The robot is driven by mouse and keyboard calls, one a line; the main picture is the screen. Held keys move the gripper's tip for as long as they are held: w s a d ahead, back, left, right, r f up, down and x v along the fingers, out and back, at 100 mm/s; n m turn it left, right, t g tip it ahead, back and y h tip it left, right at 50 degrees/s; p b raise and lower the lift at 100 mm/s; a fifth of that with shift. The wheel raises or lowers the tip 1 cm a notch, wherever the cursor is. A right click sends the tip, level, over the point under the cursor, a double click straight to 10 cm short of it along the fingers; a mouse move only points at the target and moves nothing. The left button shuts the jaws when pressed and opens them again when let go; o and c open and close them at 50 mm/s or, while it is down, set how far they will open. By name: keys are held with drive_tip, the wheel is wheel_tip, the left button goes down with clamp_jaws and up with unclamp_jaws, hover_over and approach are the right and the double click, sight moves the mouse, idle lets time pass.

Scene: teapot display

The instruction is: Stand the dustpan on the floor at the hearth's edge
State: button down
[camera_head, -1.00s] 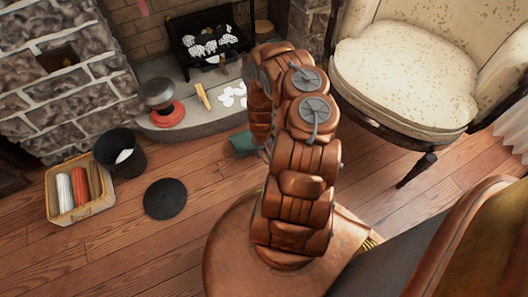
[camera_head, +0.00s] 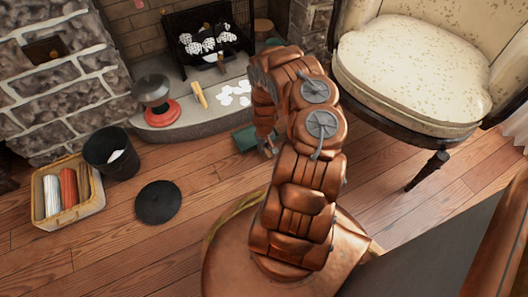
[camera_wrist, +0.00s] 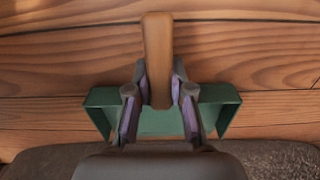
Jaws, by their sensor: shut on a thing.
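The green dustpan (camera_wrist: 158,121) has a brown wooden handle (camera_wrist: 158,60). In the wrist view my gripper (camera_wrist: 158,98) is shut on the handle near the pan, one finger on each side. In the head view part of the dustpan (camera_head: 245,138) shows beside the front edge of the grey stone hearth (camera_head: 205,124), left of my gripper (camera_head: 268,148). My arm hides the rest of it. I cannot tell whether the pan touches the floor (camera_wrist: 60,65). A dark stone-like surface fills the bottom of the wrist view.
A black bucket (camera_head: 108,160), a basket (camera_head: 48,221) and a black round lid (camera_head: 158,203) are on the floor at left. A cream armchair (camera_head: 410,70) stands at right. A fire grate (camera_head: 182,55) and a red-based pot (camera_head: 155,113) are on the hearth.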

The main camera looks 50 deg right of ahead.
drive_tip(key=shift+f, duration=0.1)
drive_tip(key=shift+f, duration=0.2)
drive_tip(key=c, duration=1)
unclamp_jaws()
drive_tip(key=shift+r, duration=0.1)
drive_tip(key=shift+c, duration=0.2)
drive_tip(key=shift+r, duration=0.1)
